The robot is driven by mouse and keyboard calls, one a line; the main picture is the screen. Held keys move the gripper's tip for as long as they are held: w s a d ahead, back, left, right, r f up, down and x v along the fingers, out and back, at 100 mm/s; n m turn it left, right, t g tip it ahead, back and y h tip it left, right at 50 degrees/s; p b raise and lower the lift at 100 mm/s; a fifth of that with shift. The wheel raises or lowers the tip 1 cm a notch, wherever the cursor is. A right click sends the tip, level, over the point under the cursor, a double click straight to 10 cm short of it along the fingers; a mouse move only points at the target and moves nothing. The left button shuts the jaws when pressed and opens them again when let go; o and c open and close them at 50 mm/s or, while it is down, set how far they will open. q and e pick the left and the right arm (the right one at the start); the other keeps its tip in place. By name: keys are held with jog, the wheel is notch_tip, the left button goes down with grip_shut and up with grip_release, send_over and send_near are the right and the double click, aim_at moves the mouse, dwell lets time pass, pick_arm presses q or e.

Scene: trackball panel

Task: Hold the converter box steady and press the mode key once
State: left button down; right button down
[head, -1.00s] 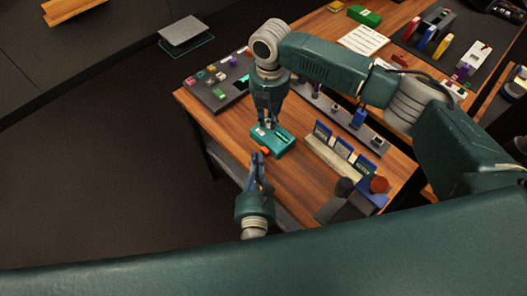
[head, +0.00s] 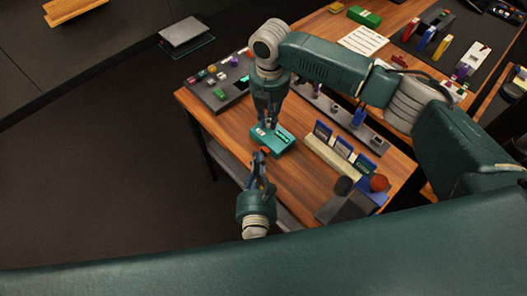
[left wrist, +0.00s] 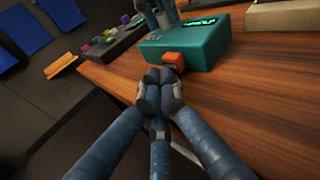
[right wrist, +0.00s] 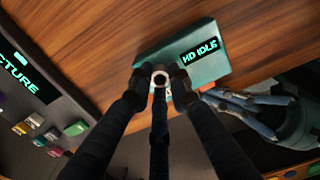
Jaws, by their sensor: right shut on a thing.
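The teal converter box (head: 283,145) sits on the wooden table near its front left edge. Its lit display reads "HD IDLE" in the right wrist view (right wrist: 200,52). An orange key (left wrist: 173,60) sticks out of the box's side facing my left gripper. My left gripper (head: 259,155) has its fingers together and empty. In the left wrist view its fingertips (left wrist: 161,76) are right by the orange key; I cannot tell whether they touch. My right gripper (head: 268,127) comes down from above and is shut on the converter box; its fingers (right wrist: 160,80) hide the gripped part.
A dark panel with coloured keys (head: 215,88) lies behind the box to the left. Bare wood lies between the box and the rack.

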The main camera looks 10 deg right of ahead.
pick_arm(q)
jog(key=shift+w+d+r, duration=0.2)
jog(key=shift+d, duration=0.2)
jog(key=shift+a, duration=0.2)
pick_arm(e)
jog(key=shift+w+d+f, duration=0.15)
jog(key=shift+w+f, duration=0.05)
jog(key=shift+f, duration=0.05)
pick_arm(q)
jog(key=shift+s, duration=0.15)
pick_arm(e)
jog(key=shift+r, duration=0.1)
pick_arm(q)
jog(key=shift+s+a, duration=0.5)
jog(key=shift+a, duration=0.25)
jog(key=shift+s+a, duration=0.45)
jog(key=shift+a, duration=0.3)
jog(key=shift+s+a, duration=0.5)
jog(key=shift+a, duration=0.25)
